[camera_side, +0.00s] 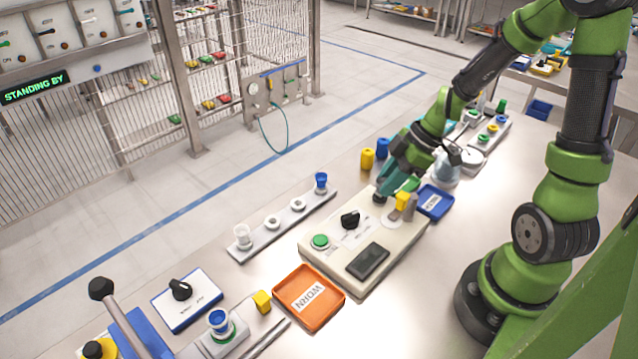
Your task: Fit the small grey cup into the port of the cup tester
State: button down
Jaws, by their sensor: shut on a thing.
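The cup tester (335,259) is a beige box in the middle of the bench, with a green button, a black knob and a dark display. My gripper (381,194) points down at the tester's far end, with its fingers shut. A small dark grey thing shows at the fingertips and looks like the small grey cup; the fingers cover most of it. The port is hidden by my gripper, so I cannot tell whether the cup touches it. A yellow block (402,200) and a grey post (410,208) stand close to the right of the fingers.
A blue tray (435,203) lies right of the tester, an orange tray marked WORN (309,297) at its near left. A rail (285,222) with several white and blue cups runs behind it. Yellow (367,159) and blue cylinders stand behind my gripper.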

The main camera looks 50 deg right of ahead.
jog(key=shift+f, duration=0.5)
dwell(0.6)
jog(key=c, duration=0.8)
grip_release()
jog(key=shift+v, duration=3)
jog(key=s+a+r+m+t, duration=0.1)
jog(key=a+r+m, duration=0.2)
jog(key=r+m, duration=0.1)
jog(key=s+a+r+m+t+h, duration=0.1)
jog(key=s+a+r+m, duration=0.1)
jog(key=a+r+m, duration=0.2)
jog(key=s+a+r+m+t+h, duration=0.1)
jog(key=s+a+r+m, duration=0.1)
jog(key=a+r+m, duration=0.2)
jog(key=shift+s+a+r+m+t, duration=0.1)
jog(key=shift+a+r+m+t, duration=0.05)
jog(key=shift+r+m, duration=0.3)
jog(key=shift+s+a+r+m+t, duration=0.1)
jog(key=shift+r+m+t, duration=0.05)
jog(key=shift+r+m, duration=0.3)
